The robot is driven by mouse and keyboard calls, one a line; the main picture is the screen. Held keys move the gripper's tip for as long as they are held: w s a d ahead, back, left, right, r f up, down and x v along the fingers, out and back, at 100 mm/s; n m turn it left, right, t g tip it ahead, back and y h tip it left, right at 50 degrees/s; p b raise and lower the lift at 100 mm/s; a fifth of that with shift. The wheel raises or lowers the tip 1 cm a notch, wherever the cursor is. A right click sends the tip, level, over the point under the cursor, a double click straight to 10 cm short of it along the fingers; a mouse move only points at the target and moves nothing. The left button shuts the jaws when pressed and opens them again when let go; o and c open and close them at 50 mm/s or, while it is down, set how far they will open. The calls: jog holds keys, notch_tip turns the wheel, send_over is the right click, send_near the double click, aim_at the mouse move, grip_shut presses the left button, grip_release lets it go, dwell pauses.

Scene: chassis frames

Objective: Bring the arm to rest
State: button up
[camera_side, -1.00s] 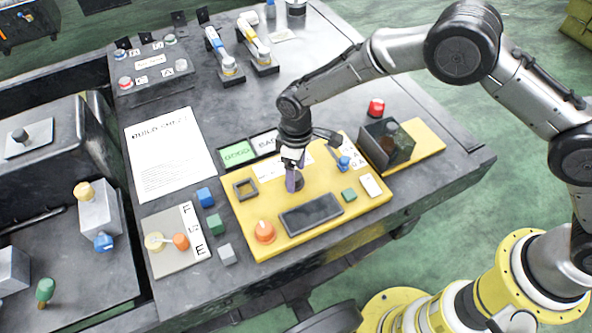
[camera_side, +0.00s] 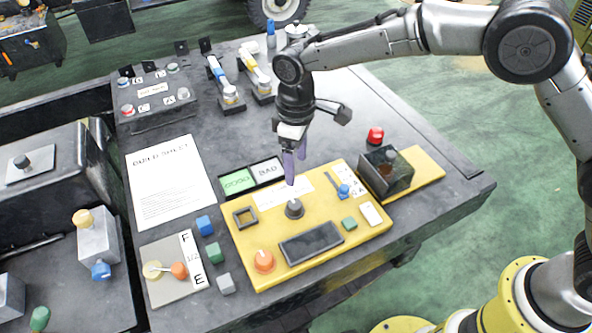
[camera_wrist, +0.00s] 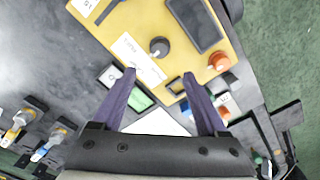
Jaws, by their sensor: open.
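My gripper (camera_side: 294,165) hangs above the back part of the yellow panel, its purple fingers pointing down. In the wrist view my gripper (camera_wrist: 165,100) shows its two purple fingers spread apart with nothing between them. Below it on the yellow panel (camera_side: 262,225) stands a dark round knob (camera_side: 294,208) with a light mark on top, apart from the fingers. The knob also shows in the wrist view (camera_wrist: 159,46), ahead of the fingertips.
The panel also carries an orange knob (camera_side: 264,261), a dark screen (camera_side: 311,243) and a blue lever (camera_side: 343,190). A dark clear-sided box (camera_side: 386,172) and a red button (camera_side: 375,135) are to the right. A build sheet (camera_side: 168,182) lies left. The air around the gripper is clear.

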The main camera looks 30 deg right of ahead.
jog(key=shift+r, duration=0.1)
dwell(0.4)
jog(key=s+d+r+m+t+y, duration=0.1)
jog(key=d+r+t, duration=0.1)
jog(key=d+r, duration=0.55)
jog(key=d+r+m+t, duration=0.15)
jog(key=d+r, duration=0.35)
jog(key=r, duration=0.5)
jog(key=s+d+r+m+t, duration=0.25)
jog(key=s+d+r, duration=0.35)
jog(key=s+d, duration=0.45)
jog(key=s+d+f+m, duration=0.2)
jog(key=s+f, duration=0.2)
jog(key=s, duration=0.4)
jog(key=s+d+f+m+h, duration=0.1)
jog(key=s+f, duration=0.3)
jog(key=s, duration=0.4)
jog(key=shift+s+d+f+m, duration=0.15)
jog(key=shift+s+d+m, duration=0.25)
jog(key=shift+d, duration=0.45)
